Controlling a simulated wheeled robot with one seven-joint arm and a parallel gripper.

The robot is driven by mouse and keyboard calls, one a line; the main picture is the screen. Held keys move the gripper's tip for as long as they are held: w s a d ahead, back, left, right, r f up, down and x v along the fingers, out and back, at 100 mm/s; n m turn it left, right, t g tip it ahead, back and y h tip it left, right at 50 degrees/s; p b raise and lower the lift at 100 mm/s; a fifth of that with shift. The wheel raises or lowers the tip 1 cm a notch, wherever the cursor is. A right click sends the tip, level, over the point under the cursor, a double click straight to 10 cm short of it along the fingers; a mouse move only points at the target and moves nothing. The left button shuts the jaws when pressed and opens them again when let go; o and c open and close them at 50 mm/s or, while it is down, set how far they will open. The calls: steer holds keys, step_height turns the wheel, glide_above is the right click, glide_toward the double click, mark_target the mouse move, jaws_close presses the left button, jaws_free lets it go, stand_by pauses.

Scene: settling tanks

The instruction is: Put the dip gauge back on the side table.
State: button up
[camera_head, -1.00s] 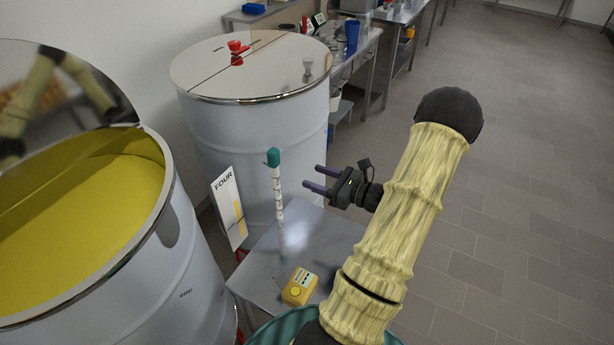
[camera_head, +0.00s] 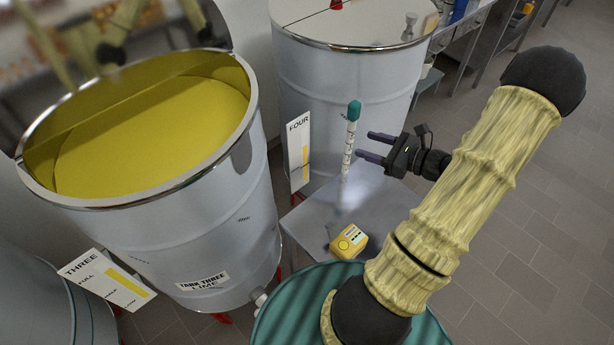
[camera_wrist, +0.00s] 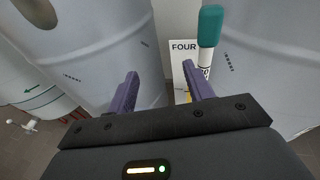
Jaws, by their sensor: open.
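The dip gauge (camera_head: 349,143) is a white, dark-marked rod with a teal cap. It stands upright over the side table, and its lower end looks faint against the top. The side table (camera_head: 310,222) is a small grey metal table between the tanks. My gripper (camera_head: 369,145) is open and empty, with its purple fingers pointing left toward the gauge, just right of it. In the wrist view the gauge's teal cap (camera_wrist: 210,26) shows beyond the right finger of my gripper (camera_wrist: 165,88), not between the fingers; the right finger hides its lower part.
A yellow device (camera_head: 348,242) lies on the side table's near part. Open tank three (camera_head: 200,240), holding yellow liquid, stands left. A lidded tank (camera_head: 340,85) stands behind the table, with a sign reading FOUR (camera_head: 299,150) beside it. Open floor (camera_head: 540,220) lies right.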

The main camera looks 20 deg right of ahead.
steer(key=s+a+n+g+h, duration=0.1)
steer(key=s+a+n+g, duration=0.2)
steer(key=a+n+g, duration=0.5)
steer(key=s+a+n+g, duration=0.3)
steer(key=a+n+g, duration=0.3)
steer(key=a, duration=0.4)
steer(key=a+r+n+t+h, duration=0.3)
steer(key=n+h, duration=0.4)
steer(key=n, duration=0.7)
steer(key=shift+s+a+r+n+h, duration=0.35)
steer(key=shift+a+r, duration=0.5)
steer(key=shift+a, duration=0.15)
